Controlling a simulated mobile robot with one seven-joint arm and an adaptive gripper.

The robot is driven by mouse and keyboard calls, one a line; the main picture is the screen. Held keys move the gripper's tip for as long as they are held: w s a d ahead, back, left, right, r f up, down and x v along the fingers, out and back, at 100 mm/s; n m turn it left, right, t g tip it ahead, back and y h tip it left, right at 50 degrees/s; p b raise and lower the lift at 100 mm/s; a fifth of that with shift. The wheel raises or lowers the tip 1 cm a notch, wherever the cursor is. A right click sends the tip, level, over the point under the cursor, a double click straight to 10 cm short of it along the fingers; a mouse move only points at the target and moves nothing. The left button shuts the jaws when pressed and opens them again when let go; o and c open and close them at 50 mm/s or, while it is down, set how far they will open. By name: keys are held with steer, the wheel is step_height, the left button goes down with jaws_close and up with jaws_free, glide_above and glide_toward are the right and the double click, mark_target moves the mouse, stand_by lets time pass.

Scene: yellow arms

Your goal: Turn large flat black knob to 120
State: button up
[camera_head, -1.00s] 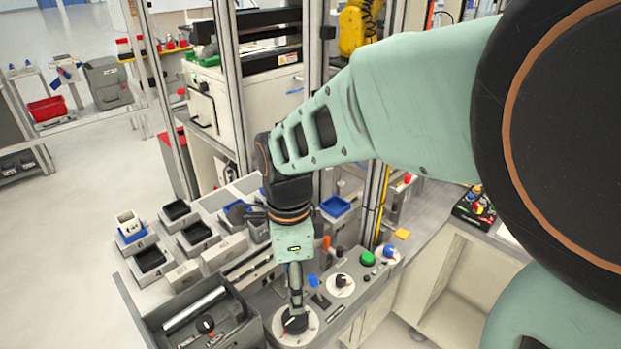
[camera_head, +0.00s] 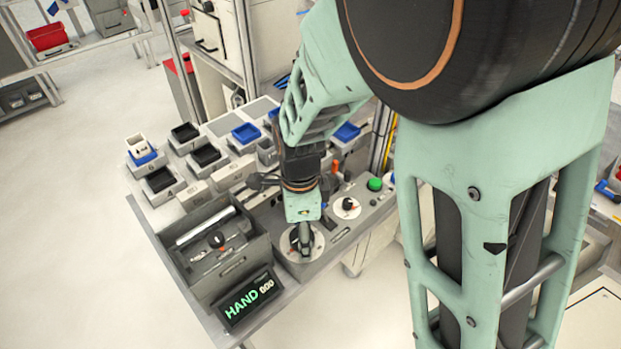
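The large flat black knob (camera_head: 296,246) sits on a round pale dial plate (camera_head: 317,246) at the front of the grey control panel. My gripper (camera_head: 303,248) points down right at the knob and covers much of it. The fingers look close together at the knob, but whether they grip it or only touch it cannot be made out. The dial's numbers and the knob's pointer are too small or hidden to read.
A smaller black knob on a white dial (camera_head: 347,207) and a green button (camera_head: 375,184) stand behind on the panel. A grey bin (camera_head: 213,250) with loose parts is left of the knob. A display (camera_head: 249,298) reading "HAND 000" is in front.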

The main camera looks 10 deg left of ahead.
steer(key=c, duration=1.2)
steer(key=shift+o, duration=0.2)
